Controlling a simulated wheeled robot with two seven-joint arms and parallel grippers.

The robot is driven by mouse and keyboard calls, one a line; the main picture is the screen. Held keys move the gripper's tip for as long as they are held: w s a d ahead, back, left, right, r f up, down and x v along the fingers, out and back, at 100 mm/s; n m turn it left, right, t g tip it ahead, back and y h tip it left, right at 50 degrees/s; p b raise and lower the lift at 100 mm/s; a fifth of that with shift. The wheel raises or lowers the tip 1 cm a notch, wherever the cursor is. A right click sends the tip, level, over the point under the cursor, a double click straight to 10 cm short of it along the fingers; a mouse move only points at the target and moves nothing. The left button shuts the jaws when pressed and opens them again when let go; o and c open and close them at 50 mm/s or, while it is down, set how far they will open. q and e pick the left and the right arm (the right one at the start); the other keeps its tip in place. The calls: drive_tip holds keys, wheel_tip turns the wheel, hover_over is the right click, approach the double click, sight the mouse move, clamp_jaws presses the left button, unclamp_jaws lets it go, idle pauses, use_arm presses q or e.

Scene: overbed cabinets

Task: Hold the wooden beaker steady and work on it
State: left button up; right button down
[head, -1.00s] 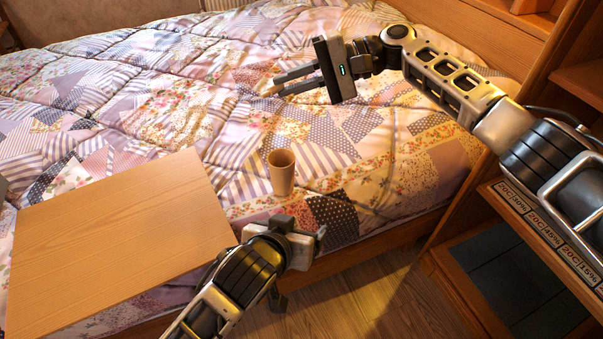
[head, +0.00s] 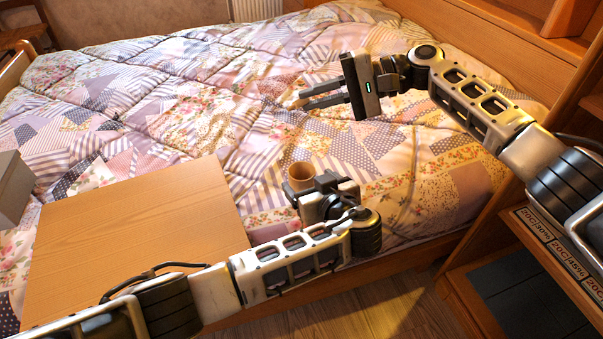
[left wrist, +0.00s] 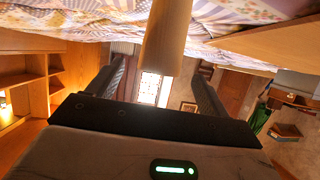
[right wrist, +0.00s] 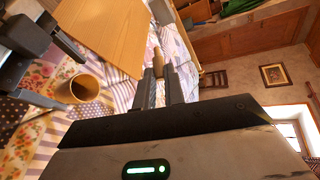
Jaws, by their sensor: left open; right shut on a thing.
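The wooden beaker (head: 299,173) stands upright on the quilt near the bed's front edge, its lower part hidden behind my left gripper (head: 316,188) in the head view. In the left wrist view the beaker (left wrist: 168,35) shows between the two open fingers, with clear gaps on both sides. My right gripper (head: 305,99) is above the bed, behind and apart from the beaker. In the right wrist view it is shut on a small wood-coloured piece (right wrist: 157,62); what this is cannot be told. The beaker's open mouth (right wrist: 82,88) also shows there.
A flat wooden board (head: 140,235) lies on the bed left of the beaker. A grey box (head: 12,188) is at the far left. A wooden shelf unit (head: 470,290) stands at the right. The quilt (head: 190,110) behind is clear.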

sight(297, 171)
use_arm(q)
drive_tip(key=x, duration=0.7)
drive_tip(key=c, duration=1.1)
